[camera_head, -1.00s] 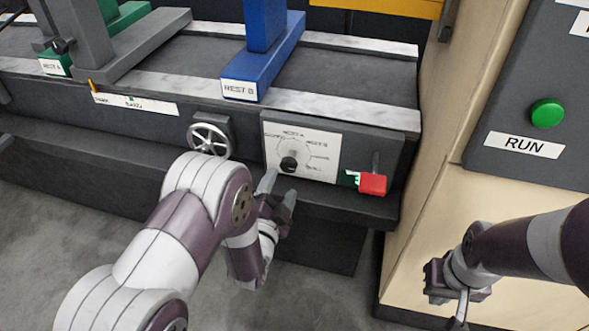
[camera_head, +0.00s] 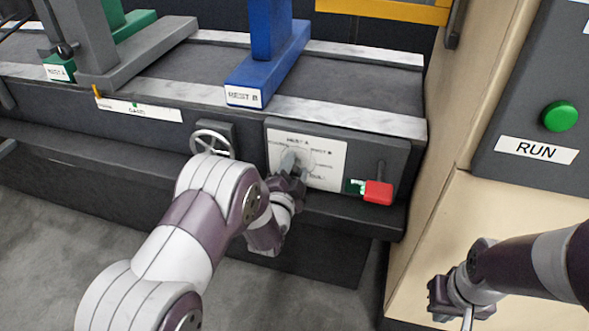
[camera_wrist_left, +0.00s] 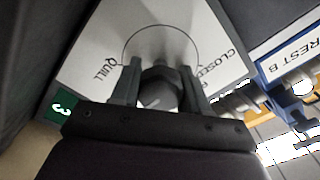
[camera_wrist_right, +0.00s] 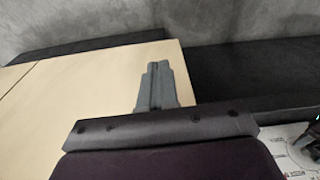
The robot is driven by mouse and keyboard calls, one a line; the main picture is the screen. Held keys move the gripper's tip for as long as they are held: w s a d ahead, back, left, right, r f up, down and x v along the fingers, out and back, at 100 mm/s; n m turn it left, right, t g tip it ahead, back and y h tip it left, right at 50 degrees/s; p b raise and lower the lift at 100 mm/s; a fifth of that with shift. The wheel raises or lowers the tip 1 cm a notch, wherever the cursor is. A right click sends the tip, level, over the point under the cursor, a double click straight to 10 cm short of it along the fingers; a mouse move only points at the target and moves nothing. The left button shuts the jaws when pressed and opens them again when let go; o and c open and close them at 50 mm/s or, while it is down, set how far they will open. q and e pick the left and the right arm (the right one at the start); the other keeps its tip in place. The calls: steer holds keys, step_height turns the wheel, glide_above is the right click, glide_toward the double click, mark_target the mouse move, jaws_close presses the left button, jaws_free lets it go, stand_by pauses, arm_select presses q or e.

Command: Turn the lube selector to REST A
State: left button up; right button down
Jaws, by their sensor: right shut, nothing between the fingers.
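The lube selector is a dark faceted knob (camera_wrist_left: 158,90) on a white dial plate (camera_head: 328,160), on the front of the machine bed. In the left wrist view the plate shows QUILL on the left and CLOSED on the right. My left gripper (camera_head: 288,162) is at the plate and hides the knob in the head view. In the left wrist view its two fingers (camera_wrist_left: 160,70) stand apart on either side of the knob; I cannot tell whether they touch it. The knob's pointing direction is unclear. My right gripper (camera_head: 462,303) is shut and empty, low by the wooden cabinet.
A spoked handwheel (camera_head: 212,140) is left of the plate and a red block (camera_head: 378,193) is right of it. The blue REST B stand (camera_head: 268,68) and green REST A stand (camera_head: 58,72) are on the bed above. A green RUN button (camera_head: 560,115) is at right.

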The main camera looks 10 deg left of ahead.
arm_select(q)
steer(key=shift+n, duration=0.4)
steer(key=n, duration=0.8)
steer(key=shift+a, duration=0.1)
steer(key=n, duration=0.5)
steer(key=shift+n, duration=1.8)
steer(key=o, duration=1)
steer(key=shift+o, duration=0.2)
